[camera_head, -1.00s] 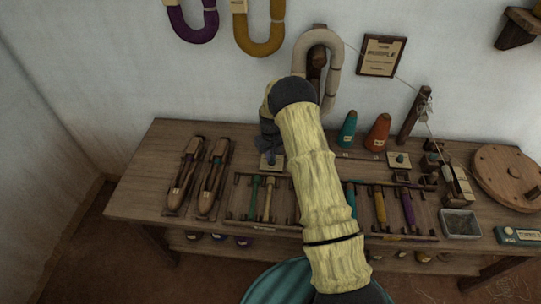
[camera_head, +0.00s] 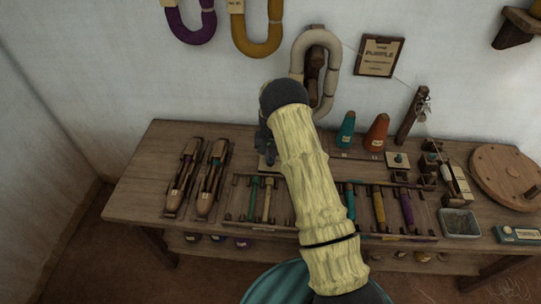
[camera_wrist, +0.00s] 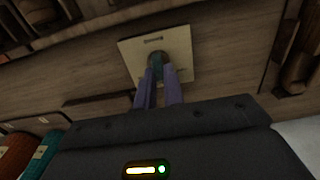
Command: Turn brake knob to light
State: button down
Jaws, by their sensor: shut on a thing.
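A small teal knob (camera_wrist: 157,63) stands on a square cream plate (camera_wrist: 184,45) with a dark mark near one edge, in the wrist view. My gripper (camera_wrist: 159,82) reaches down to it, with its two purple-grey fingers on either side of the knob and shut on it. The fingers cover much of the knob, and I cannot read the mark. In the head view, my gripper (camera_head: 267,148) is at the bench's back edge, and my arm hides most of the plate.
The wooden bench (camera_head: 145,185) holds two shuttles (camera_head: 183,178) at left and a tray of bobbins (camera_head: 379,209) in front. Teal (camera_head: 345,130) and orange (camera_head: 377,133) cones stand right of my arm. A pale hank (camera_head: 297,57) hangs close behind it.

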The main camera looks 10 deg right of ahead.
jog(key=c, duration=1.5)
grip_release()
notch_tip(320, 180, up, 17)
jog(key=shift+r, duration=0.2)
jog(key=shift+r, duration=0.1)
jog(key=s+r+n+t+p, duration=0.1)
jog(key=s+r+p, duration=0.3)
jog(key=s, duration=0.6)
jog(key=s+r+n+p, duration=0.1)
jog(key=s+r+p, duration=0.3)
jog(key=s+r, duration=0.4)
jog(key=s+r+n+t+p, duration=0.1)
jog(key=s+r+p, duration=0.2)
jog(key=s, duration=0.9)
notch_tip(320, 180, up, 4)
jog(key=shift+s+a+f+n+t+p, duration=0.2)
jog(key=shift+f+n+t+p, duration=0.1)
jog(key=shift+p, duration=0.1)
